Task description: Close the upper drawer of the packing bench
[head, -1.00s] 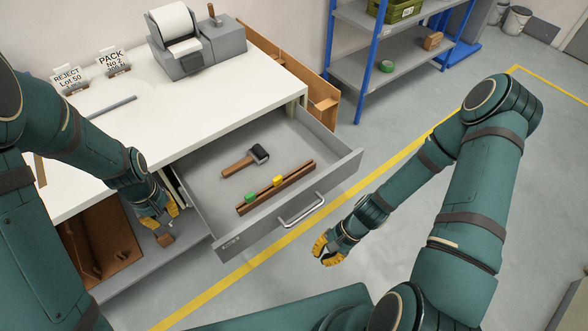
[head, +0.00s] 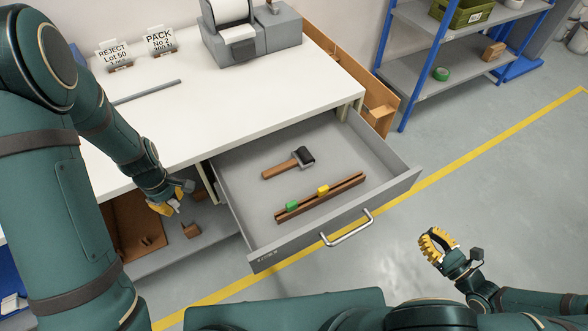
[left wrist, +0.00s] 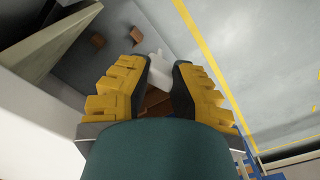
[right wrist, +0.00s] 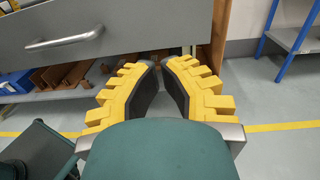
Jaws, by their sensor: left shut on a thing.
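The upper drawer (head: 236,203) of the packing bench (head: 205,112) is pulled well out. Its metal bar handle (head: 347,228) is on the front panel, which also shows in the right wrist view (right wrist: 120,22). My left gripper (head: 172,203) is beside the drawer's left side, below the bench top. It is shut on a small white thing (left wrist: 158,62), partly hidden by the fingers. My right gripper (head: 437,243) is right of the drawer front, clear of the handle.
Inside the drawer lie a wooden-handled tool (head: 287,164) and a brown bar (head: 340,187) with green and yellow pieces. Brown blocks (head: 191,230) lie on the lower shelf. A blue-posted rack (head: 408,82) stands at the back right. The floor before the drawer is clear.

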